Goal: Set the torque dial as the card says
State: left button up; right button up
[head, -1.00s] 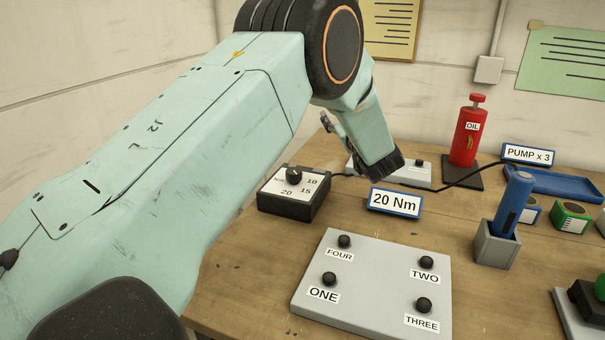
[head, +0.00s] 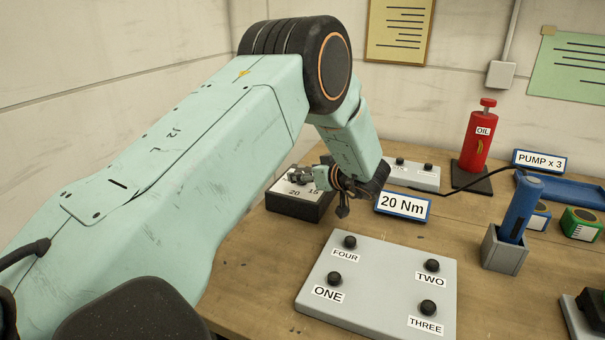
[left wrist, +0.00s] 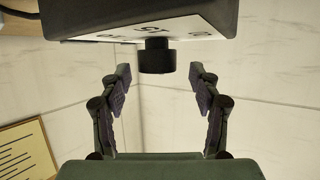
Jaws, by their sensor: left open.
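The torque dial is a dark box (head: 300,207) with a white face; the numbers 20 and 15 show on it in the head view. I cannot tell where the knob points. The card (head: 403,206) beside the dial reads "20 Nm". My right gripper is not in view.
A grey panel (head: 385,290) with buttons ONE to FOUR lies in front. A grey box (head: 415,176) stands behind my left wrist. A red oil can (head: 476,140), a PUMP x 3 card (head: 539,161) and a blue tool in a grey holder (head: 505,250) stand to the right.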

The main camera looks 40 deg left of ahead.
pick_arm(q)
jog(key=shift+w+x, duration=0.25)
jog(key=shift+x, duration=0.95)
jog(key=shift+s, duration=0.1)
jog(key=shift+s, duration=0.1)
jog(key=shift+c, duration=0.6)
jog(key=shift+f, duration=0.15)
jog(key=c, duration=1.1)
